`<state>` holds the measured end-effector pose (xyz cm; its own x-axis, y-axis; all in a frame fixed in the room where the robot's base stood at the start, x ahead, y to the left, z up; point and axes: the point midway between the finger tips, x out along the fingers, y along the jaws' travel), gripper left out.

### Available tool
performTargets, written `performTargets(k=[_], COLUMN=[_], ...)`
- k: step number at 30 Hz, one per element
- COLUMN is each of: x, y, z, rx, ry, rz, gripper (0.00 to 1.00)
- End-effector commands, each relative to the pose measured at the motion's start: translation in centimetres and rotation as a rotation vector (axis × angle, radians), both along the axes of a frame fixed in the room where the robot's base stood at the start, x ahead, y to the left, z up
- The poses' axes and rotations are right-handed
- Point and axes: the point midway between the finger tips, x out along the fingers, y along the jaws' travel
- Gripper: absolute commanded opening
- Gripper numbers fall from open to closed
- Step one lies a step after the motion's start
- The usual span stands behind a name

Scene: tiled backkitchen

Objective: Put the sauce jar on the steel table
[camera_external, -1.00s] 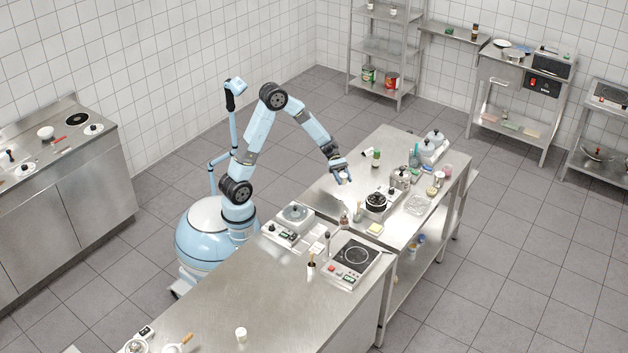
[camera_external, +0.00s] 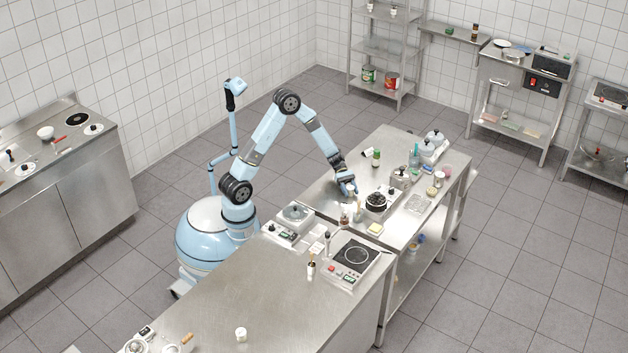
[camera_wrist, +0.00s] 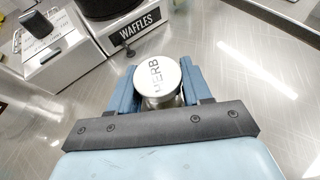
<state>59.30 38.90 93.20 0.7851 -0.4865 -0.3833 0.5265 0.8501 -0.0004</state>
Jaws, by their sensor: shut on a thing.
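My gripper (camera_external: 350,190) is low over the left side of the rear steel table (camera_external: 322,195). The jar looks upright between the blue fingers. Its body is mostly hidden under the lid, and any sauce label is out of sight. The bare steel top (camera_wrist: 255,85) shows around it. I cannot tell whether the jar touches the table.
A waffle maker (camera_wrist: 133,30) stands just beyond the jar, with a grey-white appliance (camera_wrist: 60,50) to its left. Bottles, pots and small containers crowd the table's right side. A green-capped bottle (camera_external: 376,158) stands behind my gripper. A second steel counter (camera_external: 220,305) is in front.

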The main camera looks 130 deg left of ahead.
Motion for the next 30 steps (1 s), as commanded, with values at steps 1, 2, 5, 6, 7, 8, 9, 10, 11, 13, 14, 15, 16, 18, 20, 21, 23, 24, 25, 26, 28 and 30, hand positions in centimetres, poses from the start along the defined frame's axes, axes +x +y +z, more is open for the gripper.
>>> performTargets(k=[1,2,5,6,7,8,9,10,11,13,14,15,16,18,20,21,23,24,25,26,28,30], x=[0.0,0.0,0.0,0.0,0.0,0.0,0.0,0.0,0.0,0.0,0.0,0.0,0.0,0.0,0.0,0.0,0.0,-0.3,-0.5,-0.7,-1.5,-2.5], y=[0.0,0.0,0.0,0.0,0.0,0.0,0.0,0.0,0.0,0.0,0.0,0.0,0.0,0.0,0.0,0.0,0.0,0.2,0.3,0.5,1.0,1.6], z=[0.0,0.0,-0.1,-0.2,-0.1,-0.1,-0.1,-0.1,-0.1,-0.1,-0.1,-0.1,-0.1,-0.1,-0.1,-0.1,0.1,0.2,0.3,0.4,0.8,1.3], rx=[0.0,0.0,0.0,0.0,0.0,0.0,0.0,0.0,0.0,0.0,0.0,0.0,0.0,0.0,0.0,0.0,0.001,0.002,0.002,0.002,0.002,0.003], ry=[0.0,0.0,0.0,0.0,0.0,0.0,0.0,0.0,0.0,0.0,0.0,0.0,0.0,0.0,0.0,0.0,-0.001,0.0,0.0,0.0,-0.001,0.0], rz=[0.0,0.0,0.0,0.0,0.0,0.0,0.0,0.0,0.0,0.0,0.0,0.0,0.0,0.0,0.0,0.0,0.001,0.001,0.001,0.001,0.003,0.003], gripper=[0.16,0.16,0.16,0.5,0.53,0.55,0.59,0.62,0.65,0.72,0.74,0.74,0.74,0.74,0.74,0.74,0.74,0.74,0.74,0.74,0.74,0.74])
